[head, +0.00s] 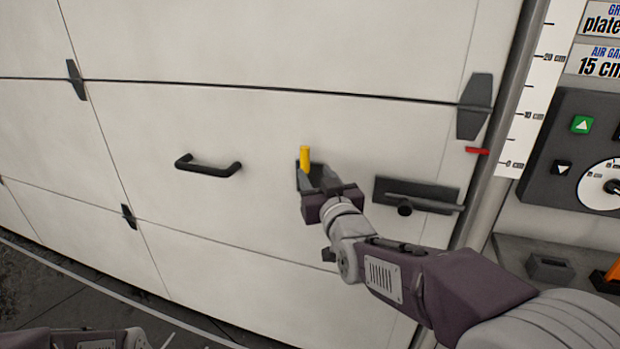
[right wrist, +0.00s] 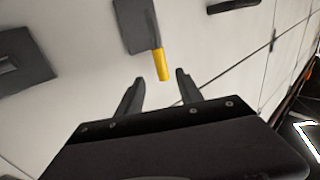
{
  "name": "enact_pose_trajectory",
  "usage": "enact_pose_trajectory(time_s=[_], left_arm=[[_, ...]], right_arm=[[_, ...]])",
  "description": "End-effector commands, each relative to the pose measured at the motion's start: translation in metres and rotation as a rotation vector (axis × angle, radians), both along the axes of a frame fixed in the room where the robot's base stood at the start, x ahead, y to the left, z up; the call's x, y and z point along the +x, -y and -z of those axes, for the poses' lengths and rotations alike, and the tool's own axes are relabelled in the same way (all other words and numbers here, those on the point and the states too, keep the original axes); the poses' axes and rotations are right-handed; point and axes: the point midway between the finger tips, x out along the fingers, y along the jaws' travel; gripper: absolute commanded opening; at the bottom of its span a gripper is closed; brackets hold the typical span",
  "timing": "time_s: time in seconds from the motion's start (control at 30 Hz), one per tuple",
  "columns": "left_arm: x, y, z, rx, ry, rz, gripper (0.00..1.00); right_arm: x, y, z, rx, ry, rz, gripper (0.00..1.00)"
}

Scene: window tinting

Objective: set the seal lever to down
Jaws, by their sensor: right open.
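The seal lever (head: 305,158) has a yellow grip that stands upright in the head view, above a dark mounting plate (head: 301,183) on the white panelled door. In the right wrist view the yellow grip (right wrist: 162,64) sticks out from the dark plate (right wrist: 138,25) towards my fingers. My right gripper (head: 317,181) is at the plate, just below the yellow grip, and hides part of it. In the right wrist view my right gripper (right wrist: 160,76) is open, its two fingers on either side of the grip's end, with gaps. My left gripper is out of view.
A black pull handle (head: 207,166) is left of the lever. A dark sliding latch (head: 415,194) is close on the right, above my forearm. Further right are a red marker (head: 476,151), a scale (head: 533,95) and a control box (head: 545,185).

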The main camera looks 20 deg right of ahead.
Motion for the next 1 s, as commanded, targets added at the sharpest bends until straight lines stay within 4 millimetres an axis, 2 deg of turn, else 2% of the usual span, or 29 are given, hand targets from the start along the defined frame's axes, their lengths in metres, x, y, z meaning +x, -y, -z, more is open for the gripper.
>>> enact_pose_trajectory(time_s=[0.17,0.5,0.6,0.73,0.93,0.97,1.0], left_arm=[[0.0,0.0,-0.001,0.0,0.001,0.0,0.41],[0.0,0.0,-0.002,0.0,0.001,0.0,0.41],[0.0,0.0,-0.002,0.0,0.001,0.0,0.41],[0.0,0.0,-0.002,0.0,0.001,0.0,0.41],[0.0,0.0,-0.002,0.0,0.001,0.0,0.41],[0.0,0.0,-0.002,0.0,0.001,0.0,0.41],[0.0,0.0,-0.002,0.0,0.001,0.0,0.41]], right_arm=[[0.004,0.0,0.0,0.0,-0.001,-0.001,0.43],[0.07,0.0,0.001,-0.001,-0.003,-0.001,0.43],[0.083,0.0,0.001,-0.001,-0.003,-0.001,0.43],[0.09,0.0,0.001,0.0,-0.003,-0.001,0.43],[0.091,0.0,0.001,0.0,-0.003,-0.001,0.43],[0.091,0.0,0.001,0.0,-0.003,-0.001,0.41],[0.091,0.0,0.001,0.0,-0.003,-0.001,0.29]])
